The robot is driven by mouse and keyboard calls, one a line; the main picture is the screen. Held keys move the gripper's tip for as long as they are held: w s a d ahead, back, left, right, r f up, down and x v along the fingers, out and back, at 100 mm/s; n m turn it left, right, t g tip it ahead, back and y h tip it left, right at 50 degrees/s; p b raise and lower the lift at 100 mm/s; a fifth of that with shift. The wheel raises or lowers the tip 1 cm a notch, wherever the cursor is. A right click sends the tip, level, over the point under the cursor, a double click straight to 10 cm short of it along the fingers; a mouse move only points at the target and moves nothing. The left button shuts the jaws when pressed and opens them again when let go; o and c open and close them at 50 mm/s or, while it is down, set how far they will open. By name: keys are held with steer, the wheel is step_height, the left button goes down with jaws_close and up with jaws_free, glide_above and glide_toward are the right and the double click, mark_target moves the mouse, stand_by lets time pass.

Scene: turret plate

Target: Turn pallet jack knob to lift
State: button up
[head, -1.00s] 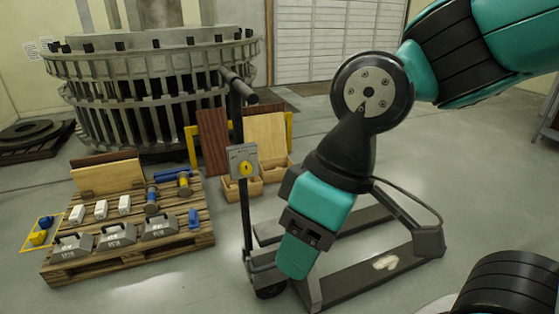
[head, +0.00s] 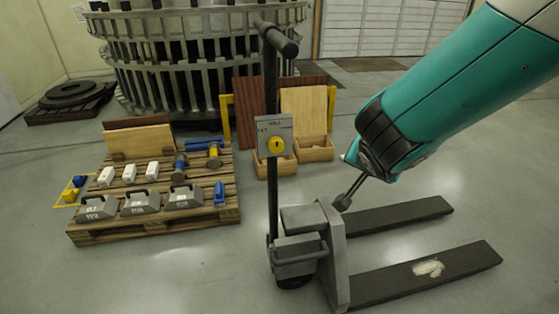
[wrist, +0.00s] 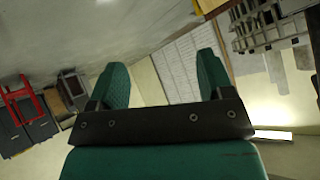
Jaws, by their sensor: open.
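The pallet jack (head: 335,250) stands upright in the middle of the head view, its forks pointing right. Its dark handle column (head: 271,90) carries a grey panel (head: 284,125). On the panel is a round yellow knob (head: 276,145) with a dark mark. My gripper (wrist: 163,68) shows in the wrist view with its two green fingers wide apart and nothing between them. In the head view my teal arm is right of the panel, and its dark lower end is well apart from the knob. The wrist view does not show the knob.
A wooden pallet (head: 160,225) with grey weights, white boxes and blue and yellow tools lies left of the jack. Wooden crates (head: 314,153) and boards stand behind it. A large slatted ring structure (head: 165,65) fills the back. The floor in front is clear.

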steer(key=w+a+f+t+b, duration=0.3)
steer(key=w+a+f+t, duration=0.2)
steer(key=a+f, duration=0.1)
steer(key=n+t+y+p, duration=0.3)
steer(key=y+p, duration=0.1)
steer(key=y, duration=0.2)
glide_toward(277, 147)
steer(key=p+x, duration=0.2)
steer(key=x, duration=0.8)
steer(key=shift+n, duration=0.3)
steer(key=c, duration=0.9)
